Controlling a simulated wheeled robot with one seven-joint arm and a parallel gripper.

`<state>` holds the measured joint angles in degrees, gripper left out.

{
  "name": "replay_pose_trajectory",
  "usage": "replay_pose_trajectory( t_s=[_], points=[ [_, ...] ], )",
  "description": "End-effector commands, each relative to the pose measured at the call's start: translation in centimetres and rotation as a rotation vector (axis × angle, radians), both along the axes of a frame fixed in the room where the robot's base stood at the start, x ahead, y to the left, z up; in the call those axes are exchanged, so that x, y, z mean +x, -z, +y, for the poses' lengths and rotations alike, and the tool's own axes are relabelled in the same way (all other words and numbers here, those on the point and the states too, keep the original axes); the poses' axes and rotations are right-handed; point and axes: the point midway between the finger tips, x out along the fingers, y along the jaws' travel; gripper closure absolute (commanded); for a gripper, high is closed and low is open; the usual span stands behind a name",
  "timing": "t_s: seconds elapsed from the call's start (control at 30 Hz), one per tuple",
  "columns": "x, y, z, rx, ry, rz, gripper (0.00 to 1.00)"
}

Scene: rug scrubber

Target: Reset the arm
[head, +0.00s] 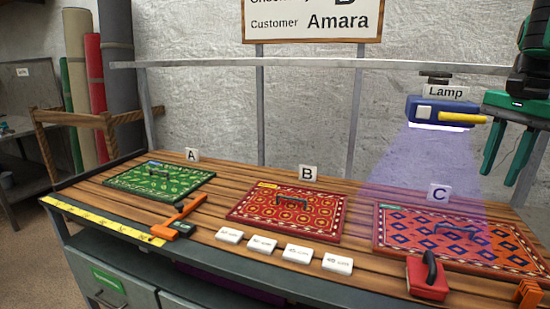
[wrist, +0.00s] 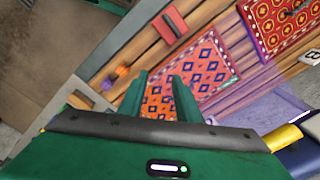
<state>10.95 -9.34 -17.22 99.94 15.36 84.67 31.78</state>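My gripper (head: 507,150) is green, with two fingers pointing down at the upper right of the head view. The fingers stand apart with nothing between them, so it is open and empty. It hangs in the air above the right end of the bench, just right of the lamp (head: 440,111). In the wrist view my gripper (wrist: 160,98) shows its fingers above the blue-and-orange rug C (wrist: 192,80). In the head view rug C (head: 400,243) lies flat on the bench under the lamp's violet light.
Green rug A (head: 190,184) and red rug B (head: 257,212) lie further left on the wooden bench. A red block with a black handle (head: 428,280) sits at rug C's front edge. Several white tiles (head: 297,254) line the front. An orange tool (head: 180,215) lies left of them. A metal frame (head: 262,120) stands behind.

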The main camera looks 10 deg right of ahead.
Motion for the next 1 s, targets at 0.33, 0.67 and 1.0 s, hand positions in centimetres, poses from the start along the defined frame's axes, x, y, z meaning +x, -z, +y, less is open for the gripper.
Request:
replay_pose_trajectory(
  t_s=[0.33,0.67,1.0],
  points=[
    [-9.8,13.8,6.0,0.002,-0.458,0.044,0.69],
    [-16.4,22.1,10.3,0.002,-0.736,0.063,0.69],
    [-16.9,22.7,10.6,0.001,-0.759,0.064,0.69]
  ],
)
